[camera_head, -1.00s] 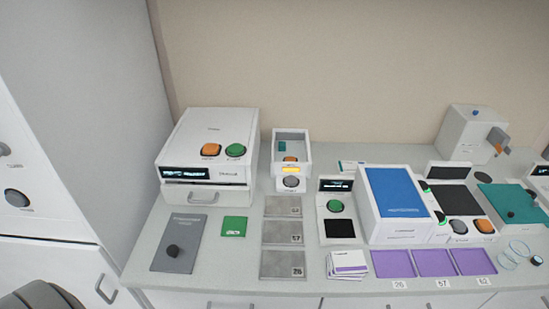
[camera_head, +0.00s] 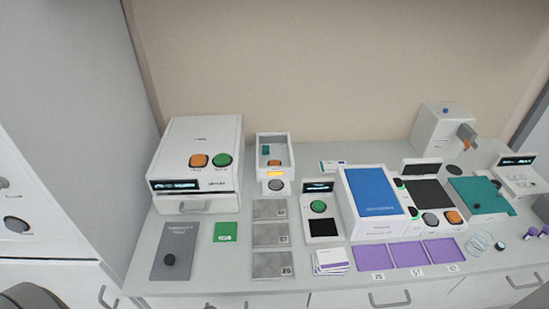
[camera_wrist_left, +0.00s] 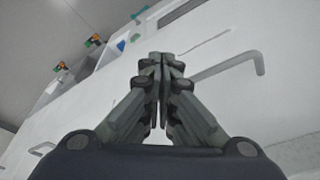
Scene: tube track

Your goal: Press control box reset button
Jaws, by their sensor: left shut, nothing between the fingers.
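Several devices with buttons stand on the bench in the head view, and their labels are too small to tell which is the control box. A large white box (camera_head: 204,130) at the left has an orange button (camera_head: 199,161), a green button (camera_head: 222,160) and a lit display (camera_head: 174,185). My left gripper (camera_wrist_left: 160,60) shows only in the left wrist view, shut and empty, in front of white cabinet fronts. My right gripper is not in view.
A blue-topped box (camera_head: 373,191) stands mid-bench, with purple trays (camera_head: 407,254) before it and a green-buttoned unit (camera_head: 318,206) to its left. A grey plate with a black knob (camera_head: 174,250) lies front left. A tall white cabinet (camera_head: 70,100) borders the left. Drawer handles (camera_head: 391,299) stick out at the front.

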